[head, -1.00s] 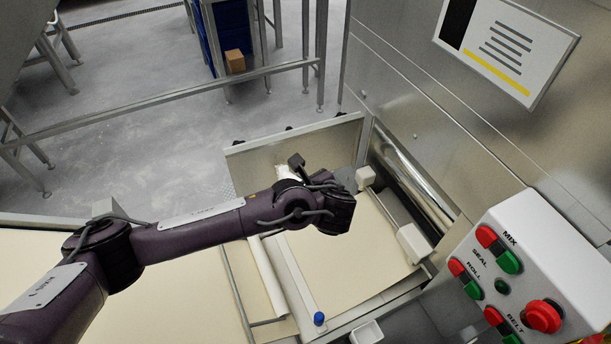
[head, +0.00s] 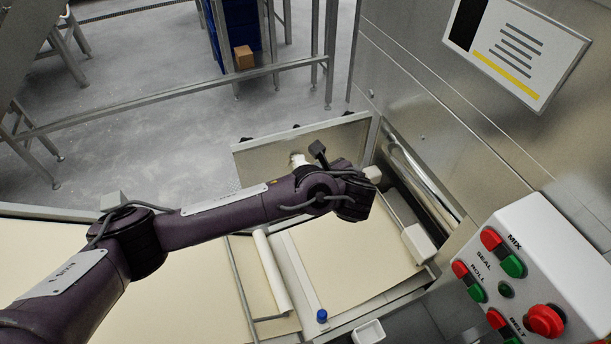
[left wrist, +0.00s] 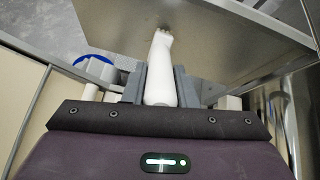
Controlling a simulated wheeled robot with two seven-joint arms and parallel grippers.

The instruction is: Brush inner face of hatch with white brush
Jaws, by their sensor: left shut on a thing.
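The hatch (head: 258,160) is a flat metal panel standing open at the far end of the pasta machine. Its inner face (left wrist: 225,45) fills much of the upper left wrist view. My left gripper (left wrist: 160,88) is shut on the handle of the white brush (left wrist: 161,70). The brush points away from me, with its bristle end at the hatch face; it seems to touch, but contact is hard to confirm. In the head view only a small white part of the brush (head: 298,159) shows beside my wrist, which hides the fingers. My right gripper is not in view.
A cream dough sheet (head: 350,255) lies below my wrist, with a roller (head: 271,272) and a blue knob (head: 322,315) nearby. A steel wall (head: 440,110) and a button box (head: 530,262) stand at the right. A rail (head: 150,105) crosses behind.

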